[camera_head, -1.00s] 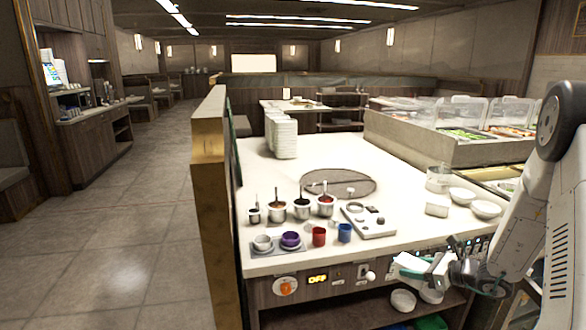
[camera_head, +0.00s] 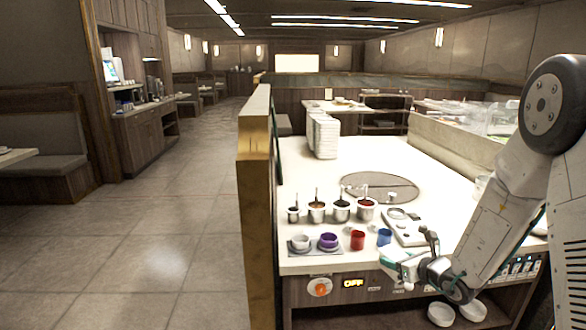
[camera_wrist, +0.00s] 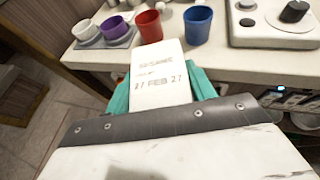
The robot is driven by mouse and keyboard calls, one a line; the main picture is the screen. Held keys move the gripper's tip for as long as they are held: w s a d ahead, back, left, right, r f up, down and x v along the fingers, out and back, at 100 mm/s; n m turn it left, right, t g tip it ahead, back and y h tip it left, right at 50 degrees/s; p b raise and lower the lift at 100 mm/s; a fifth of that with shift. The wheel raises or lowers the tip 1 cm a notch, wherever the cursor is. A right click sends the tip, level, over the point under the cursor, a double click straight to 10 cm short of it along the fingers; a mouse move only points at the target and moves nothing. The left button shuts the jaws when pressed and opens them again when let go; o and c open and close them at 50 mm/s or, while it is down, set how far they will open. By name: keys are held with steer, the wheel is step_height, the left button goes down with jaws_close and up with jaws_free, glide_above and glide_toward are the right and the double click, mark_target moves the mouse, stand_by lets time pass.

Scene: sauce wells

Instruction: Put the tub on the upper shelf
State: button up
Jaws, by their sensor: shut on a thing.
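A small white tub (camera_wrist: 160,62) with a printed label reading "27 FEB 27" sits between the teal fingers of my gripper (camera_wrist: 160,90) in the wrist view. The gripper is shut on it. In the head view my gripper (camera_head: 402,268) is at the front edge of the counter, just below the blue cup, and the tub is small and partly hidden there. An open shelf with white bowls (camera_head: 442,314) lies under the counter. A shelf rack (camera_head: 385,112) stands far back. I cannot tell which one is the upper shelf.
A red cup (camera_head: 357,240), a blue cup (camera_head: 384,237), purple and white bowls on a tray (camera_head: 314,250), and several sauce pots (camera_head: 341,211) stand on the counter. A tall wooden divider (camera_head: 256,190) borders its left side. The floor aisle left of it is clear.

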mark_target(390, 256)
steer(key=shift+m+h, duration=0.7)
steer(key=shift+h, duration=0.1)
steer(key=a+r, duration=0.1)
steer(key=r, duration=0.4)
steer(key=a+r, duration=0.1)
steer(key=r, duration=0.1)
steer(key=shift+s+a+r, duration=0.15)
steer(key=shift+a+r, duration=0.1)
steer(key=shift+a, duration=0.05)
steer(key=shift+a+r, duration=0.3)
steer(key=shift+a, duration=0.05)
